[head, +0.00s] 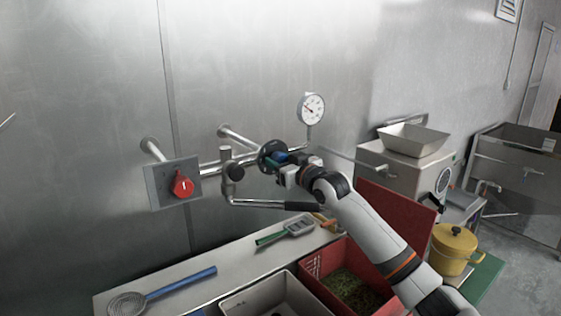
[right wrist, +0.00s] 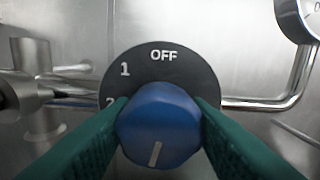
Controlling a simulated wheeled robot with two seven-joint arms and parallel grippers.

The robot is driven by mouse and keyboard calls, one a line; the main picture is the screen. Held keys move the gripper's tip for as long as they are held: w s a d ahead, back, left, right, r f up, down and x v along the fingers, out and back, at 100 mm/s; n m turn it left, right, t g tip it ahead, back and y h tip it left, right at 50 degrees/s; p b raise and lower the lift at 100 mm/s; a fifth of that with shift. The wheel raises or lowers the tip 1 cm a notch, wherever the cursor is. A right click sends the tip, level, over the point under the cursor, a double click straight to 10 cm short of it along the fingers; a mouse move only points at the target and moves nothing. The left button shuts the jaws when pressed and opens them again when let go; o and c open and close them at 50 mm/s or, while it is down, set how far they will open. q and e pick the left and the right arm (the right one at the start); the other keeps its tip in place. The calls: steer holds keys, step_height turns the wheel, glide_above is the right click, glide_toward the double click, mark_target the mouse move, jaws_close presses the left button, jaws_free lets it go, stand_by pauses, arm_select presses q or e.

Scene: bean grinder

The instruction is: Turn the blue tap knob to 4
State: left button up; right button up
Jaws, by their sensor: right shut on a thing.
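The blue tap knob (right wrist: 158,122) fills the middle of the right wrist view, in front of a dark round dial (right wrist: 196,72). The dial reads OFF at the top, 1 at upper left and a partly covered 2 at left; its lower part is hidden. The knob's white line points down, tilted very slightly left. My right gripper (right wrist: 160,118) is shut on the knob, one green finger on each side. In the head view the knob (head: 281,157) shows small on the wall pipe, with my right gripper (head: 290,167) at it. My left gripper is not in view.
A red knob (head: 183,186) on a grey wall plate is at left. A pipe with a black-handled lever (head: 302,206) runs below the dial. A pressure gauge (head: 311,109) stands above right. A counter with utensils and a red bin (head: 345,283) lies below.

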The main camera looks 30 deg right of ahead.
steer(key=shift+f+n, duration=0.2)
steer(key=shift+n, duration=0.1)
steer(key=o, duration=1)
steer(key=shift+r, duration=0.1)
steer(key=shift+s, duration=0.1)
steer(key=s+b, duration=0.1)
steer(key=s, duration=0.3)
steer(key=s+d+b, duration=0.1)
steer(key=s+b, duration=0.1)
steer(key=s, duration=0.1)
steer(key=s+b, duration=0.1)
steer(key=s, duration=0.3)
steer(key=shift+s+d, duration=0.35)
